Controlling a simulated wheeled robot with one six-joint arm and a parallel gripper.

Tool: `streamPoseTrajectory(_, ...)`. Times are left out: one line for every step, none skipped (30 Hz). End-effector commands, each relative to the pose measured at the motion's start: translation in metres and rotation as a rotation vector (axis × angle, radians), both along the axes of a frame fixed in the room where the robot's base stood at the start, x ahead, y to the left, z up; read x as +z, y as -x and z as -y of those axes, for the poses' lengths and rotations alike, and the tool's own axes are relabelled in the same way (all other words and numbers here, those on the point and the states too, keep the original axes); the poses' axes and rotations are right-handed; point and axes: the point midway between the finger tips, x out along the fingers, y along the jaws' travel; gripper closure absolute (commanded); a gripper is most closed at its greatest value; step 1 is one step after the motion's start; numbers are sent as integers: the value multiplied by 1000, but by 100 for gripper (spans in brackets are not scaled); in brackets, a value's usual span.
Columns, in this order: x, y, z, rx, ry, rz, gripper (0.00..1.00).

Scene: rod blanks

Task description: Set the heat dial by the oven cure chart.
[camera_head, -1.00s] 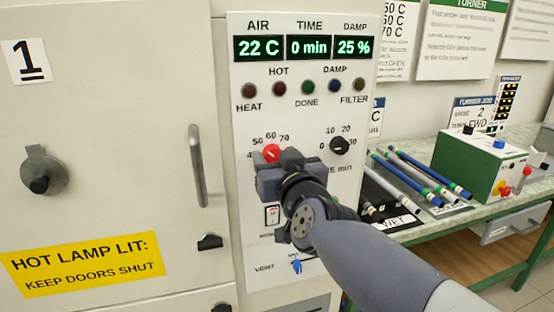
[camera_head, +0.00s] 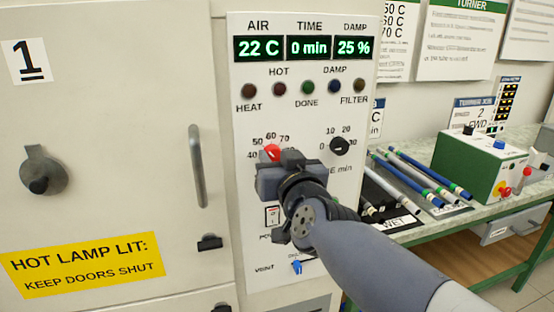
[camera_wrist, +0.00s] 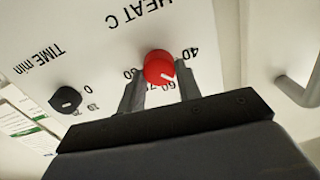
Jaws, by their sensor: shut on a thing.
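The red heat dial (camera_head: 271,152) is on the oven's white control panel, inside an arc of numbers from 40 upward. In the wrist view the dial (camera_wrist: 159,67) shows upside down. Its white mark points down and right there, on the side between 40 and 60; the exact number is hard to read. My gripper (camera_head: 278,163) is at the dial, and its fingers (camera_wrist: 161,78) are shut on the dial's two sides. It hides the dial's lower part in the head view. A chart (camera_head: 399,38) on the wall is cut off, with its lines only partly readable.
The black time dial (camera_head: 340,146) is close on the right. A power switch (camera_head: 272,216) and blue vent knob (camera_head: 296,267) are below. The oven door handle (camera_head: 198,165) stands out at left. The display (camera_head: 303,47) reads 22 C, 0 min, 25 %. Rods (camera_head: 415,175) lie on the bench.

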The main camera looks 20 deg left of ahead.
Motion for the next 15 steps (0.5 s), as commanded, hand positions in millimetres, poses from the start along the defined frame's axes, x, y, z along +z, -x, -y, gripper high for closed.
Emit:
streamPoseTrajectory(-1,0,0,0,-21,-13,90)
streamPoseTrajectory(-1,0,0,0,-37,-22,90)
streamPoseTrajectory(-1,0,0,0,-59,-36,90)
streamPoseTrajectory(-1,0,0,0,-78,-48,90)
streamPoseTrajectory(-1,0,0,0,-96,-60,90)
streamPoseTrajectory(-2,0,1,0,-123,-77,90)
streamPoseTrajectory(-2,0,1,0,-145,-90,90)
streamPoseTrajectory(-2,0,1,0,-167,-104,90)
streamPoseTrajectory(-2,0,1,0,-197,-122,90)
streamPoseTrajectory(-2,-1,1,0,-219,-136,90)
streamPoseTrajectory(-2,-1,1,0,-242,-149,90)
streamPoseTrajectory(-2,-1,1,0,-271,-168,90)
streamPoseTrajectory(-2,-1,1,0,-292,-180,90)
streamPoseTrajectory(-2,-1,1,0,-315,-194,90)
streamPoseTrajectory(-2,-1,1,0,-343,-211,90)
